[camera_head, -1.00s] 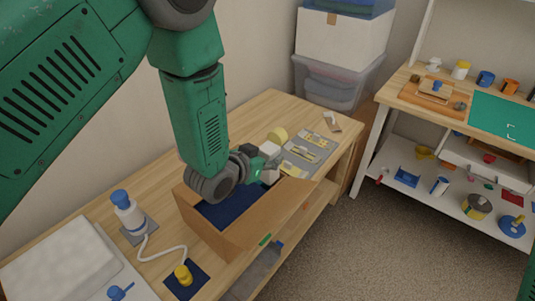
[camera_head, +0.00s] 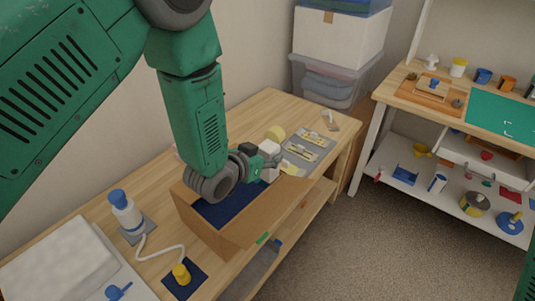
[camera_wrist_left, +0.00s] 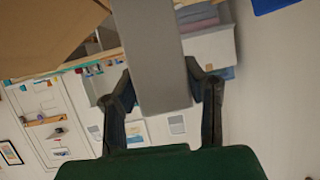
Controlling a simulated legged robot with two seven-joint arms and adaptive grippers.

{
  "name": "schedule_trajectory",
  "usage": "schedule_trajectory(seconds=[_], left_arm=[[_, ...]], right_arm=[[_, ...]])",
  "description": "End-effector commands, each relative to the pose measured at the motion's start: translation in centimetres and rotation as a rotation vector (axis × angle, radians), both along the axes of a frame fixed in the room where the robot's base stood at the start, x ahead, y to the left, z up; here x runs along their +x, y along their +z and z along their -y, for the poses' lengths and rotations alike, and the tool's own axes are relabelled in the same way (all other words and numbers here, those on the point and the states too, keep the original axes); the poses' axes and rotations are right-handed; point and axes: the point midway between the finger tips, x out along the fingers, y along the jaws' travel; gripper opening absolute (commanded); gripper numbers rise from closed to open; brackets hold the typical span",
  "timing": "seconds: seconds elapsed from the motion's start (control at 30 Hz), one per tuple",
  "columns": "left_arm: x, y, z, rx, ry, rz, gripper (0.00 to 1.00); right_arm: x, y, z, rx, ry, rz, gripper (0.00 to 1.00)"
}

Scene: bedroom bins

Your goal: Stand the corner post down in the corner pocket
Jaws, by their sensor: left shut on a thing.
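The corner post is a pale block (camera_head: 269,147) in the head view. It also shows as a long grey bar (camera_wrist_left: 152,50) in the left wrist view, between the two dark fingers. My left gripper (camera_head: 272,162) is shut on it, near the far right corner of the open cardboard box (camera_head: 238,235). The post looks close to upright. Its lower end is hidden by the gripper and the box wall, so I cannot tell whether it touches the box. The corner pocket is not visible. My right gripper is out of view.
The box has a dark blue inside and stands on a wooden bench (camera_head: 150,180).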

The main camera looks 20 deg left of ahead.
Motion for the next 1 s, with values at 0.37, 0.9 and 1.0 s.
schedule_trajectory(seconds=[0.37, 0.9, 1.0], left_arm=[[0.0, -1.1, 0.0, 0.0, 0.0, 0.0, 0.0], [0.0, -2.4, 0.0, 0.0, 0.0, 0.0, 0.0], [0.0, -2.7, 0.0, 0.0, 0.0, 0.0, 0.0]], right_arm=[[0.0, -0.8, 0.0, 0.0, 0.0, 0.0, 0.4], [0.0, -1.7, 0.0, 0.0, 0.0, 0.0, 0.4], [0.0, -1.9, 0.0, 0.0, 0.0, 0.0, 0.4]])
